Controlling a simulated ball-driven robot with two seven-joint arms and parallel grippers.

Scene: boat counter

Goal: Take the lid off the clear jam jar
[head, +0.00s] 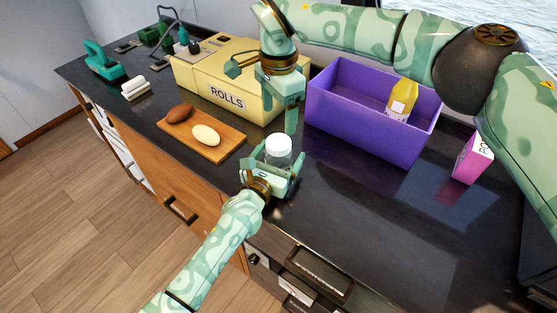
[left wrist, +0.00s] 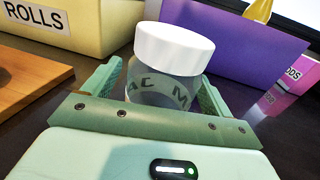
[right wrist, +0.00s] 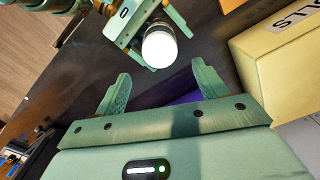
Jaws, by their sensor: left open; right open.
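The clear jam jar (head: 276,160) stands on the dark counter with its white lid (head: 278,144) on top. In the left wrist view the lid (left wrist: 174,48) sits on the jar, whose glass (left wrist: 165,88) bears partly visible dark lettering. My left gripper (head: 272,168) is open, with its fingers on either side of the jar body. Whether they touch the glass is unclear. My right gripper (right wrist: 160,84) is open and empty, above and beyond the jar in the head view. In its wrist view the lid (right wrist: 159,48) shows past the fingertips, apart from them.
A wooden board (head: 228,147) with two oval items lies left of the jar. A yellow ROLLS box (head: 195,78) stands behind it. A purple bin (head: 360,132) with a yellow bottle (head: 402,100) is to the right, then a pink box (head: 467,162). The front right counter is clear.

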